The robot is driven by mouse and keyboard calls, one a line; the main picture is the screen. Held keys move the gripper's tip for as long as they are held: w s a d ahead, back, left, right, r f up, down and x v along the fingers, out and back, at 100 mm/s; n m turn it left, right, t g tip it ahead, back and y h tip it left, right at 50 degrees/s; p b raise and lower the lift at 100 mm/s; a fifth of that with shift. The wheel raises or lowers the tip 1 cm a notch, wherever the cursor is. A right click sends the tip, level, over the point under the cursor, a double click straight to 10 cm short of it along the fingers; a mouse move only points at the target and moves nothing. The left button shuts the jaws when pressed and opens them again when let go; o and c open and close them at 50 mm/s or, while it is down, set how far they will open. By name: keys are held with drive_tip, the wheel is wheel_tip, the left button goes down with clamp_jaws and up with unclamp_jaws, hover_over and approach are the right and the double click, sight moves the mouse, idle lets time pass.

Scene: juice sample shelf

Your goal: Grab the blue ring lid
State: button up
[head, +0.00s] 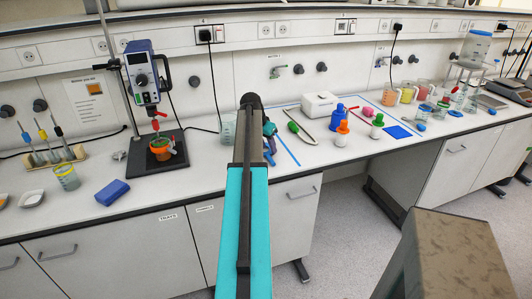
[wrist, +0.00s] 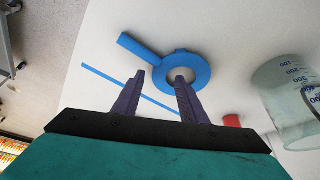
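The blue ring lid (wrist: 203,70) lies on the white bench in the wrist view, a flat ring with a straight tab running to the upper left. My gripper (wrist: 160,76) is open and empty, with two dark purple fingers. The right fingertip overlaps the near part of the ring and its hole in the picture; the left fingertip is left of the ring, below the tab. I cannot tell whether the fingers touch it. In the head view my arm hides most of this spot, and the lid cannot be told clearly from the fingers there.
A clear graduated beaker (wrist: 285,95) stands right of the lid, with a small red object (wrist: 232,121) near it. A blue tape line (wrist: 100,76) marks the bench. In the head view, a white box (head: 320,104) and orange-capped bottle (head: 342,135) stand to the right; a mixer stand (head: 143,75) is left.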

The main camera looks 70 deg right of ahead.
drive_tip(key=shift+x, duration=1.1)
clamp_jaws()
